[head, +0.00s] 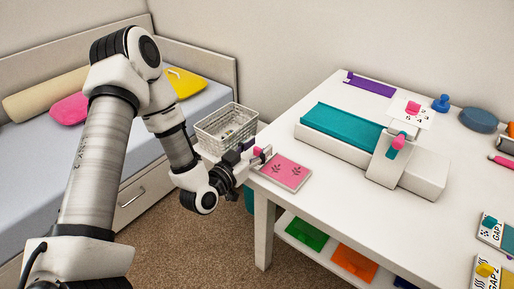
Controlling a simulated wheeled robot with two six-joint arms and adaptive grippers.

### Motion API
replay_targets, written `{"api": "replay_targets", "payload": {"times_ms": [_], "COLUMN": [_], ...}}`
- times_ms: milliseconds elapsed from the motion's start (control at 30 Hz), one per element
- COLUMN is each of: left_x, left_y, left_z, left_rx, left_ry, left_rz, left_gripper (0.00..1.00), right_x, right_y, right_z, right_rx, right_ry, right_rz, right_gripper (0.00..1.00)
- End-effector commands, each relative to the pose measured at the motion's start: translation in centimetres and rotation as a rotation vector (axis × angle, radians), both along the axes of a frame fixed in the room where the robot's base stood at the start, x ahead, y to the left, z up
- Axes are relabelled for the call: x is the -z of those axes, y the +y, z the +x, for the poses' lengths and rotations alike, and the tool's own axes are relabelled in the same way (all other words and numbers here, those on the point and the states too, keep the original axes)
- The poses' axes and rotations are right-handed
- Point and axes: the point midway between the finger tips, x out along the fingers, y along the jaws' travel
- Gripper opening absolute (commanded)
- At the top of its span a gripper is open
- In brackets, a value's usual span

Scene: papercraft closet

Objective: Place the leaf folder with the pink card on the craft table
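The leaf folder with the pink card (286,172) is at the near left corner of the craft table (345,215). Dark leaf shapes show on its pink face, and it looks flat. I cannot tell whether it rests on the top or hovers just above it. My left gripper (262,153) is at the folder's far left edge, with its fingers beside a small pink knob. I cannot tell whether the fingers are closed on the knob. My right gripper is out of view.
A purple strip (370,87) lies behind. Folders marked GAP (494,231) lie at right.

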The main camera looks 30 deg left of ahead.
Motion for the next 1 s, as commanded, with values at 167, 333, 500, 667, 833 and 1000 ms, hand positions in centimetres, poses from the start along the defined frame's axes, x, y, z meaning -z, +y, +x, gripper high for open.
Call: {"api": "replay_targets", "payload": {"times_ms": [167, 333, 500, 667, 833, 1000], "left_x": [0.0, -0.1, -0.5, -0.5, 2.0, 13.1], "left_y": [0.2, 0.5, 0.8, 0.8, -0.8, -7.0], "left_z": [-0.8, -4.4, -9.2, -11.3, -11.7, -14.7], "left_rx": [-0.002, -0.006, -0.007, 0.000, 0.056, 0.217], "left_ry": [0.001, 0.005, 0.006, 0.004, 0.100, 0.673], "left_rz": [-0.001, -0.009, -0.008, 0.001, -0.002, -0.008], "left_gripper": [0.48, 0.48, 0.48, 0.48, 0.48, 0.48], "right_x": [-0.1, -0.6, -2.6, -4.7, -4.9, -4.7], "right_y": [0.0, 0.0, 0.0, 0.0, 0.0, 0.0], "right_z": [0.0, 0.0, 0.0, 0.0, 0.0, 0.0], "right_rx": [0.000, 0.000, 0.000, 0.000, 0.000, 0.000], "right_ry": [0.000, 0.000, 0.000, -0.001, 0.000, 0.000], "right_rz": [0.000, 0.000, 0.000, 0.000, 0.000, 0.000], "right_gripper": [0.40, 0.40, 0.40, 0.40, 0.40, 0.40]}}
